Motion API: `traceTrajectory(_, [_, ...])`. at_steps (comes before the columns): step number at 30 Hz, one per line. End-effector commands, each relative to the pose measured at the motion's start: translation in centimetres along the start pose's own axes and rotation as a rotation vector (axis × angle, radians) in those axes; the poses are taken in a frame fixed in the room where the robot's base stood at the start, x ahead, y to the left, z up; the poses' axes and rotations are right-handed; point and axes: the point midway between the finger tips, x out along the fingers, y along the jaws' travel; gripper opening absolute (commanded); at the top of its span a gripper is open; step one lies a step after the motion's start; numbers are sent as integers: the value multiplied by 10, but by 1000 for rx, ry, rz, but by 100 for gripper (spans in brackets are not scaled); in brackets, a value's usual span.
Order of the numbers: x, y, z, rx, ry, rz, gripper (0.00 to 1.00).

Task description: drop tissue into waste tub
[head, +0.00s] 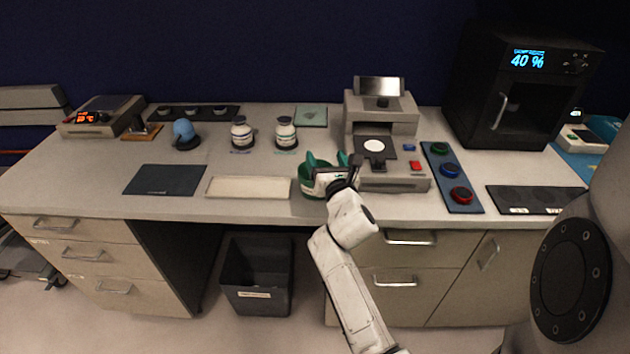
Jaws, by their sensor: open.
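My gripper (334,174) is open over the front edge of the desk, right at a round green tub (308,184). The gripper covers much of this tub, and pointed green shapes stick up at its rim. I cannot tell whether the gripper touches it. A dark grey open bin (257,276) with a pale label stands on the floor under the desk. I cannot tell which of these two is the waste tub. I cannot pick out a tissue for certain; a flat pale green square (311,116) lies at the back of the desk.
A grey device (391,180) stands close to the right of my gripper. Right of it are a panel with coloured knobs (451,177) and a black oven (522,90). Two white jars (286,133) (241,133) stand behind. A pale tray (248,187) and dark mat (165,180) lie left.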

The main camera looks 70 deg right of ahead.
Motion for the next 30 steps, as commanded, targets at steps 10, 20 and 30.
traceTrajectory(10, [-60,1,-1,1,2,2,74])
traceTrajectory(20, [-88,0,0,-1,1,0,74])
traceTrajectory(30, [-88,0,0,-1,0,-1,74])
